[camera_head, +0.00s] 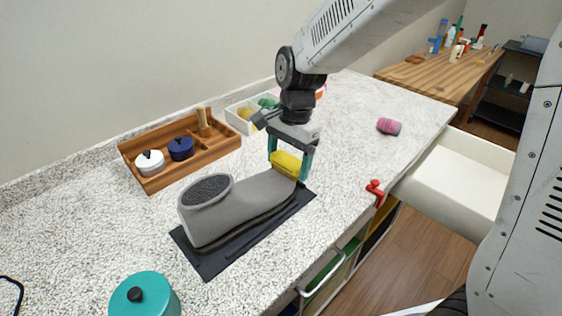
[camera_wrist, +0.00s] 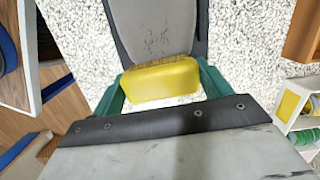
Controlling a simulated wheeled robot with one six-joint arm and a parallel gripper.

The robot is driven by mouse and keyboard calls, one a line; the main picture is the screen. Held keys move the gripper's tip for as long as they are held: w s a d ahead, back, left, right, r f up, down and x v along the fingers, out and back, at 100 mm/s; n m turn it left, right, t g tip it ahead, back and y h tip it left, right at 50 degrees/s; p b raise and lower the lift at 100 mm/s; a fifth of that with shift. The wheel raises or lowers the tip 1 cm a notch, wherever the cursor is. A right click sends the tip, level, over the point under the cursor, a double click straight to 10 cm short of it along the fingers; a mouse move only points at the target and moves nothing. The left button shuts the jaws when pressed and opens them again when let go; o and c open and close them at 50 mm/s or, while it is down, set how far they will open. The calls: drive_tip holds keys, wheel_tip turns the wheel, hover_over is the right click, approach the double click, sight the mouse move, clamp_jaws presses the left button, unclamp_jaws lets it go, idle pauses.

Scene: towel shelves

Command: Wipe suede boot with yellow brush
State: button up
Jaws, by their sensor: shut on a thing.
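A grey suede boot (camera_head: 240,203) lies on a dark mat (camera_head: 212,262) on the speckled counter, its dark opening at the left end and its toe at the right. My gripper (camera_head: 290,170) is shut on the yellow brush (camera_head: 287,163) and holds it at the toe end of the boot. In the wrist view the brush (camera_wrist: 160,78) sits between the green fingers, at the edge of the boot's toe (camera_wrist: 152,30). Dark marks show on the toe there. The underside of the brush is hidden, so I cannot tell whether it touches the boot.
A wooden tray (camera_head: 152,184) with a white pot and a blue pot stands behind the boot. A white bin (camera_head: 233,119) holds yellow and green items. A teal pot (camera_head: 146,297) is at the front left. A pink roll (camera_head: 388,126) and a red object (camera_head: 375,190) lie right, near an open drawer (camera_head: 455,180).

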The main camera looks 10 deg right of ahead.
sight(266, 184)
drive_tip(key=shift+d+f, duration=0.1)
drive_tip(key=shift+f, duration=0.1)
drive_tip(key=shift+s+a+r, duration=0.1)
drive_tip(key=shift+s+a, duration=0.4)
drive_tip(key=shift+a, duration=0.25)
drive_tip(key=shift+s+a+r, duration=0.1)
drive_tip(key=shift+s+a, duration=0.45)
drive_tip(key=shift+a, duration=0.25)
drive_tip(key=shift+s+a, duration=0.5)
drive_tip(key=shift+a, duration=0.25)
drive_tip(key=shift+s+a, duration=0.25)
drive_tip(key=shift+a, duration=0.15)
drive_tip(key=c, duration=0.3)
drive_tip(key=shift+w+a+r, duration=0.1)
drive_tip(key=shift+w+a, duration=0.05)
drive_tip(key=shift+w, duration=0.05)
drive_tip(key=shift+c, duration=0.2)
drive_tip(key=shift+w+d+f, duration=0.2)
drive_tip(key=shift+w+d, duration=0.5)
drive_tip(key=shift+d, duration=0.3)
drive_tip(key=shift+w+d+f, duration=0.15)
drive_tip(key=shift+w+d, duration=0.55)
drive_tip(key=shift+d, duration=0.3)
drive_tip(key=shift+w+d+f, duration=0.2)
drive_tip(key=shift+w+d, duration=0.25)
drive_tip(key=shift+d, duration=0.2)
drive_tip(key=shift+f, duration=0.15)
